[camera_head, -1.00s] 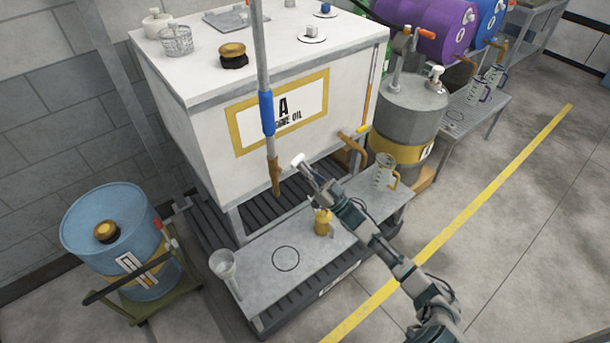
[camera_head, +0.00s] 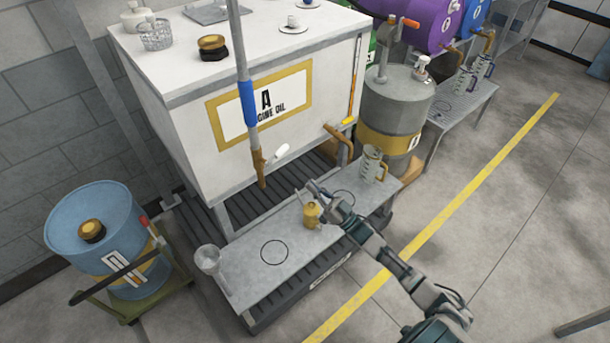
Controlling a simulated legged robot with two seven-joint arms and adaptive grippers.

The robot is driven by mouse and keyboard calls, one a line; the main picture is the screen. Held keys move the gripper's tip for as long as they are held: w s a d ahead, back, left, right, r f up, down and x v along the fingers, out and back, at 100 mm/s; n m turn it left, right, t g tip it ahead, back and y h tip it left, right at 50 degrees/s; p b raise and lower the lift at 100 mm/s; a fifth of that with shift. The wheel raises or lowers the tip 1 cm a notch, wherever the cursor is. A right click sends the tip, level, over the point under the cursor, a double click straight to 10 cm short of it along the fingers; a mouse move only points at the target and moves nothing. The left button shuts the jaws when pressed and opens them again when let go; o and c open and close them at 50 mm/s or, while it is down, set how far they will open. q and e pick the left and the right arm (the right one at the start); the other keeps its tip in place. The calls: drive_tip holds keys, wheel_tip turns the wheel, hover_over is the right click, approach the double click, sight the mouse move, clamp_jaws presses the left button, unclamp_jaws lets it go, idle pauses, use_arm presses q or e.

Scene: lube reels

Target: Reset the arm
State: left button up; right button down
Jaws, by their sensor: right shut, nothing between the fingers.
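My right arm (camera_head: 375,243) reaches in from the lower right over the grey bench. Its gripper (camera_head: 306,190) is shut and empty, just above the small yellow oil can (camera_head: 311,216) on the bench. I cannot tell whether it touches the can. The white tap handle (camera_head: 282,153) by the pipe's brown nozzle (camera_head: 261,170) is up and left of the gripper, apart from it. My left gripper is not in view.
The white oil tank (camera_head: 180,125) stands behind the bench (camera_head: 240,285). A clear measuring jug (camera_head: 373,165) and a funnel (camera_head: 208,258) stand on the bench. A blue drum (camera_head: 95,225) is at left.

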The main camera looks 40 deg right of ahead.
drive_tip(key=s+a+f+m+g+h+p, duration=0.1)
drive_tip(key=s+a+f+g+h, duration=0.15)
drive_tip(key=f, duration=0.75)
drive_tip(key=s+a+f+m+g+h+p, duration=0.15)
drive_tip(key=s+f+g+h, duration=0.25)
drive_tip(key=f, duration=0.7)
drive_tip(key=s+a+f+m+g+h+p, duration=0.1)
drive_tip(key=s+f+m+g+h, duration=0.15)
drive_tip(key=f, duration=0.75)
use_arm(q)
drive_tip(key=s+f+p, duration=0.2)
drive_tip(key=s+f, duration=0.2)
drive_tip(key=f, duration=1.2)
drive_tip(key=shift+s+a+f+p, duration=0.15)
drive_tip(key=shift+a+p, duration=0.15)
drive_tip(key=shift+p, duration=0.1)
use_arm(e)
drive_tip(key=s+a+f+g, duration=0.4)
drive_tip(key=s+f, duration=0.1)
drive_tip(key=s, duration=0.4)
drive_tip(key=s+a+f+n+g, duration=0.1)
drive_tip(key=s+a+f+g, duration=0.3)
drive_tip(key=s, duration=0.5)
drive_tip(key=s+a+f+n+g, duration=0.1)
drive_tip(key=s+a+f+g, duration=0.3)
drive_tip(key=s, duration=0.5)
wheel_tip(320, 180, down, 3)
drive_tip(key=shift+r, duration=0.1)
